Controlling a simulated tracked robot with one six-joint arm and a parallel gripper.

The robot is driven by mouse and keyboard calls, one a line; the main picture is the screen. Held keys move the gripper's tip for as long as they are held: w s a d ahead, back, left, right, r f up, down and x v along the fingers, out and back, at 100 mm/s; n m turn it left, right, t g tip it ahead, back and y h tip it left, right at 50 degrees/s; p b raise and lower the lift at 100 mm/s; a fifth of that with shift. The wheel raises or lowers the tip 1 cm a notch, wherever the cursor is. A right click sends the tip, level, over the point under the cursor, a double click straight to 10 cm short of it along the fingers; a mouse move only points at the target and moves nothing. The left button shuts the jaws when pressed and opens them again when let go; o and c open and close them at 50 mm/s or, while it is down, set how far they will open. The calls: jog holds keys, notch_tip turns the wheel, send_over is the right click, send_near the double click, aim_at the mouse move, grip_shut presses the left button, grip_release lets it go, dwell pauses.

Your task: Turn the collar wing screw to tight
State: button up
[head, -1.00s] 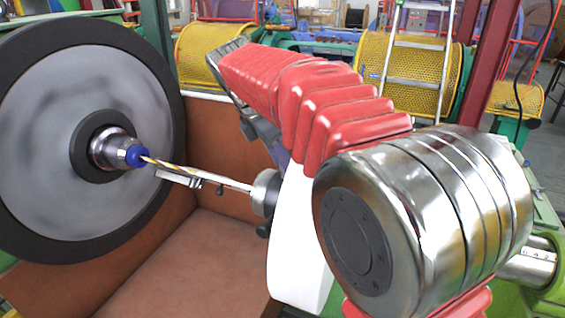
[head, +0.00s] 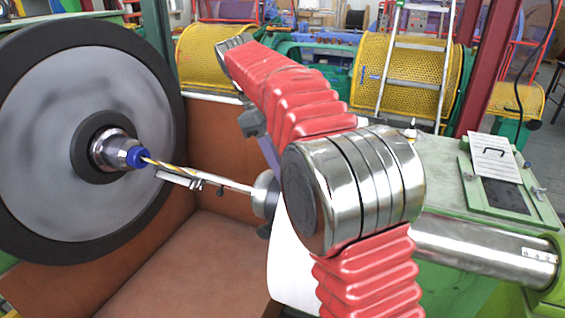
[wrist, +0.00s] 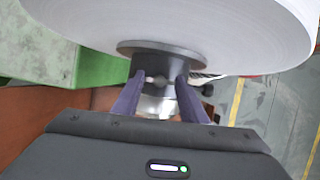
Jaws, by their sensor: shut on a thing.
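In the wrist view the collar (wrist: 160,57) is a dark flanged hub below the big white disc (wrist: 180,25). My gripper (wrist: 158,84) has its two purple fingers at the collar, shut on a small grey piece between them, which I take to be the wing screw (wrist: 158,79). The fingers hide most of it, so its angle cannot be told. In the head view, a purple finger of my gripper (head: 269,158) shows just above the collar; my arm hides the rest.
A large grey reel with a black rim (head: 50,140) stands at left. A blue-tipped hub (head: 137,157) on it meets a twisted strand (head: 165,165). A brown trough (head: 195,265) lies below. A green cabinet (head: 440,180) and metal cylinder (head: 485,248) are at right.

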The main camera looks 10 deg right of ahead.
jog(key=shift+m, duration=0.4)
jog(key=o, duration=1)
jog(key=shift+o, duration=0.2)
